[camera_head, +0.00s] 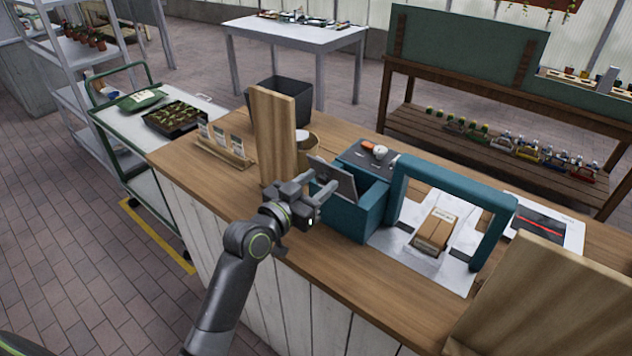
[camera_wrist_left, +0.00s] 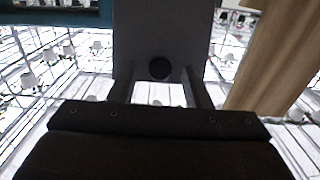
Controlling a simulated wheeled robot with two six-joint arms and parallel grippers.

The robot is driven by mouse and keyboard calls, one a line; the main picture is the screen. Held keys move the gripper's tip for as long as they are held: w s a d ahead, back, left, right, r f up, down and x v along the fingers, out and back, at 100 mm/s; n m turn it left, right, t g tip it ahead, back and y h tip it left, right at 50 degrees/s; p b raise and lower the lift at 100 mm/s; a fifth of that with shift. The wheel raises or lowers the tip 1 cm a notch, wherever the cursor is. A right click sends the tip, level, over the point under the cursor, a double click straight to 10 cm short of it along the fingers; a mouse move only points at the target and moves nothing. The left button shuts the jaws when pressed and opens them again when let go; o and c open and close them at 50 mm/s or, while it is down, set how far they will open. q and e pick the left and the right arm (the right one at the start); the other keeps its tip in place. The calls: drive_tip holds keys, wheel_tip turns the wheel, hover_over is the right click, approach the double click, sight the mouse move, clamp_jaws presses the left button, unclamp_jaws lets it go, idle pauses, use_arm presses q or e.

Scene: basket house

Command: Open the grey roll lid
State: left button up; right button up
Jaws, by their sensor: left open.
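The grey roll lid (camera_head: 337,180) is a flat panel standing tilted at the left end of the teal machine (camera_head: 352,215) on the counter. My left gripper (camera_head: 318,192) is at the lid's left side, close to its lower part. In the left wrist view, a grey panel (camera_wrist_left: 160,30), which looks like the lid, fills the top middle with a dark round spot on it. The open fingers of my left gripper (camera_wrist_left: 161,88) stand in front of it, with a bright gap between them. Whether they touch the lid I cannot tell. My right gripper is not in view.
A wooden board (camera_head: 272,135) stands upright just behind my left gripper. A small cardboard box (camera_head: 434,232) sits under the teal arch (camera_head: 455,180). Seed packets (camera_head: 222,140) stand at the counter's left. The counter's front strip (camera_head: 370,300) is clear.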

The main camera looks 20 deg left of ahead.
sight(328, 167)
use_arm(q)
clamp_jaws()
idle(0.3)
drive_tip(key=shift+w+d+r, duration=0.15)
drive_tip(key=shift+w+r, duration=0.3)
drive_tip(key=shift+r, duration=0.1)
drive_tip(key=shift+w+d+r, duration=0.15)
drive_tip(key=shift+w+r, duration=0.25)
drive_tip(key=shift+r, duration=0.1)
drive_tip(key=shift+w+d, duration=0.1)
drive_tip(key=shift+w, duration=0.2)
drive_tip(key=shift+c, duration=0.6)
unclamp_jaws()
drive_tip(key=shift+s, duration=0.1)
drive_tip(key=shift+o, duration=0.6)
drive_tip(key=shift+f, duration=0.1)
drive_tip(key=shift+s, duration=0.1)
